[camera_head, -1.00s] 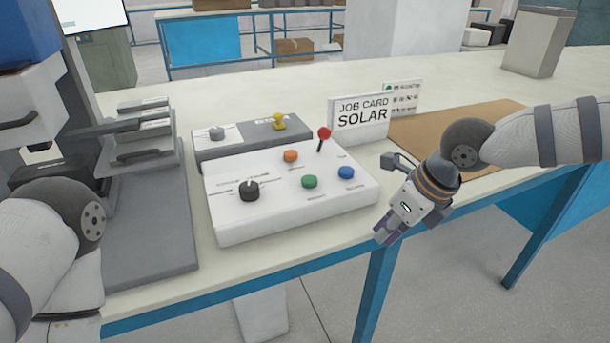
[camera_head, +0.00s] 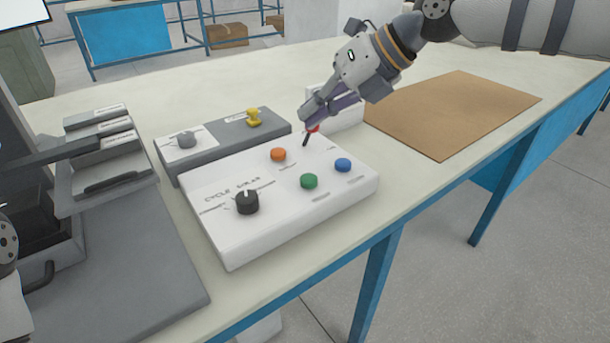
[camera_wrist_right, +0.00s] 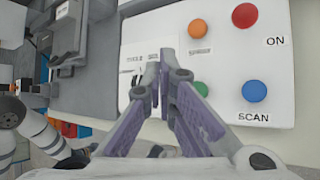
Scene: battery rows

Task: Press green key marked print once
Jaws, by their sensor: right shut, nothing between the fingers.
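The green key (camera_head: 309,181) is on the front part of the white control box, left of the blue key (camera_head: 343,165). Its printed label is too small to read in the head view. In the right wrist view the green key (camera_wrist_right: 202,88) is partly hidden by a finger of my right gripper. My left gripper is out of view.
The box also carries an orange key (camera_head: 278,154) and a black knob (camera_head: 246,201). A grey box (camera_head: 230,138) with a yellow knob stands behind. A brown mat (camera_head: 455,110) lies clear at right.

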